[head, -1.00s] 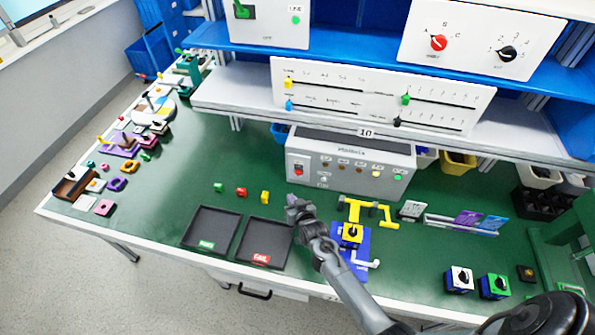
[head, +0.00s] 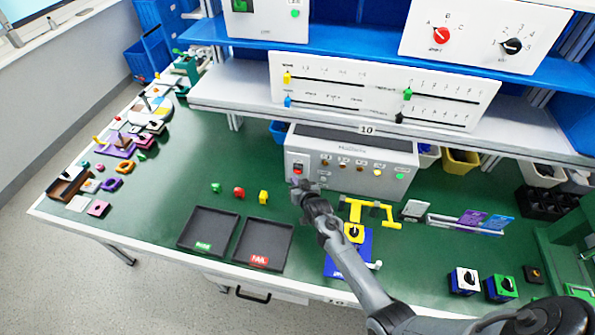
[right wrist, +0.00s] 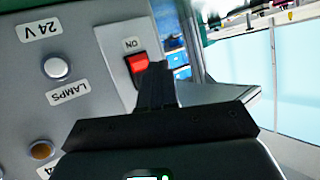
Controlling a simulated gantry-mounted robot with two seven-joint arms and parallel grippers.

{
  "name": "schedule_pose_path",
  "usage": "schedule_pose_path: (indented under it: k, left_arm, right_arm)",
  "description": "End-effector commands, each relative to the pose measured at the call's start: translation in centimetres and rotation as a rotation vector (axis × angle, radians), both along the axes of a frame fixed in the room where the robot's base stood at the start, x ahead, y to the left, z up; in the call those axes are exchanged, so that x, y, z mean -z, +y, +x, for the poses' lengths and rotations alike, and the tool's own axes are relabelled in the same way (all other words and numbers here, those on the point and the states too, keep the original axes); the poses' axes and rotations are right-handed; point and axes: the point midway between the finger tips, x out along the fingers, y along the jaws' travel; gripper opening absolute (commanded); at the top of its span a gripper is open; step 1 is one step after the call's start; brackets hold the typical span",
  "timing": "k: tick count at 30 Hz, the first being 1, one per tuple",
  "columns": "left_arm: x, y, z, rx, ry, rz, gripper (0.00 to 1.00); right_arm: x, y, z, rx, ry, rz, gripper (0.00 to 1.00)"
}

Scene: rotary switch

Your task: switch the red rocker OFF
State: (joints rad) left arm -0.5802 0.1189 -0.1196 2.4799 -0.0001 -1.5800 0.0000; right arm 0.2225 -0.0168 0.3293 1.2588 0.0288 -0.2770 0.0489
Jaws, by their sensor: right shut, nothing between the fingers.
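The red rocker (right wrist: 137,63) sits in a dark frame on the grey front panel of the control box (head: 352,178). An upside-down "ON" label is beside it in the right wrist view. In the head view the rocker (head: 298,168) shows small at the box's left end. My right gripper (right wrist: 156,68) is shut and empty, with its fingertips at the rocker's edge, covering part of it; I cannot tell whether they touch. In the head view the right gripper (head: 298,183) is just in front of the box's left end. My left gripper is not in view.
Several lamps and a white button (right wrist: 57,67) are on the same panel. Two black trays (head: 264,243) lie in front, with small coloured blocks (head: 239,192) behind them. A yellow fixture (head: 372,212) stands right of my forearm. A shelf (head: 240,96) overhangs the box.

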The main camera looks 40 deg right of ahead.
Motion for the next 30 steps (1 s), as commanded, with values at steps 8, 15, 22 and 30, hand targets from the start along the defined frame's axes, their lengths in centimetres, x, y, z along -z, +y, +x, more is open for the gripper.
schedule_pose_path:
  k: [8, 15, 22, 30]
  left_arm:
    - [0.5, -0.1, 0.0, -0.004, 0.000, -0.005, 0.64]
    - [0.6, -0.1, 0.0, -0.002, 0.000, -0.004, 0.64]
    - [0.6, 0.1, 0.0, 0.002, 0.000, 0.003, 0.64]
    - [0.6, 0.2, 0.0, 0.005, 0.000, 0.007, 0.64]
  right_arm:
    - [-0.3, -1.3, 0.9, 0.001, 0.000, 0.001, 0.00]
    - [-0.3, -1.4, 1.0, 0.001, 0.000, 0.001, 0.00]
    - [-0.3, -1.4, 1.0, 0.001, 0.000, 0.001, 0.00]
    - [-0.3, -1.4, 1.0, 0.001, 0.000, 0.001, 0.00]
